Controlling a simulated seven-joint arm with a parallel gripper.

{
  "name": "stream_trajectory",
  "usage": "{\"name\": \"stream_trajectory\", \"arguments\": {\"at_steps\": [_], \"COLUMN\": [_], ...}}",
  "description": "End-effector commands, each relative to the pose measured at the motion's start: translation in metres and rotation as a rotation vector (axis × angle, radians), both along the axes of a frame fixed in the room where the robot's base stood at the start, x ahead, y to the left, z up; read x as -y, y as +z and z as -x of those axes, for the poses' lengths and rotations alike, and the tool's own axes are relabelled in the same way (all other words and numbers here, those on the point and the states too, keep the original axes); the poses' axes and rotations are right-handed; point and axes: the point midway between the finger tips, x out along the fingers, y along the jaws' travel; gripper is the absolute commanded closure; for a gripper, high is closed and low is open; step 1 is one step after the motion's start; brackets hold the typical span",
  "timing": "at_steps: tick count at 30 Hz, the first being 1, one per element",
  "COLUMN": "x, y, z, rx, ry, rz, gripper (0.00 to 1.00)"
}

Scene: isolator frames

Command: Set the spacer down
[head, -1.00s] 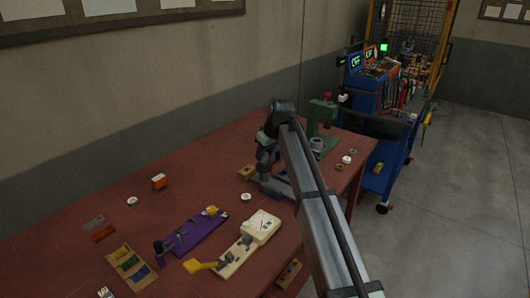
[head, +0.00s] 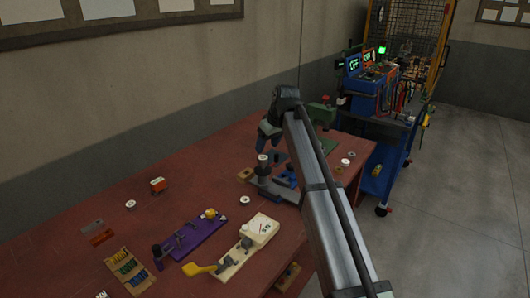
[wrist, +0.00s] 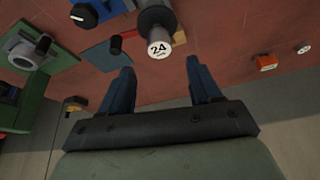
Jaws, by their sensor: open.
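A grey cylinder marked 24, which looks like the spacer (wrist: 159,48), stands with its white end face toward me in the wrist view, on a dark round base. In the head view its pale top (head: 262,158) shows above a dark post on a grey fixture (head: 283,188). My gripper (wrist: 160,66) is open, with two blue fingers apart and nothing between them. The spacer lies beyond the fingertips, clear of both. In the head view my gripper (head: 268,142) hangs just above the spacer, partly hidden by my arm.
A green press-like stand (head: 322,115) is close behind my gripper. A cream gauge unit (head: 258,230), a purple fixture (head: 195,238) and an orange block (head: 158,185) lie on the red table (head: 60,245). Bare table lies left of the fixture. A blue cart (head: 380,165) stands beyond the table.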

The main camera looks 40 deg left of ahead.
Motion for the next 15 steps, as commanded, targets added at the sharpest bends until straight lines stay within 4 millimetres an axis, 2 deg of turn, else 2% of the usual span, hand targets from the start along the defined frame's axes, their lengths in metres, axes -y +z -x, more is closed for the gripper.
{"name": "stream_trajectory", "arguments": {"at_steps": [6,15], "x": [0.014,0.022], "y": [0.033,0.053], "z": [0.003,0.004], "rx": [0.001,0.0], "ry": [0.0,-0.001], "rz": [-0.001,0.0], "gripper": [0.37,0.37]}}
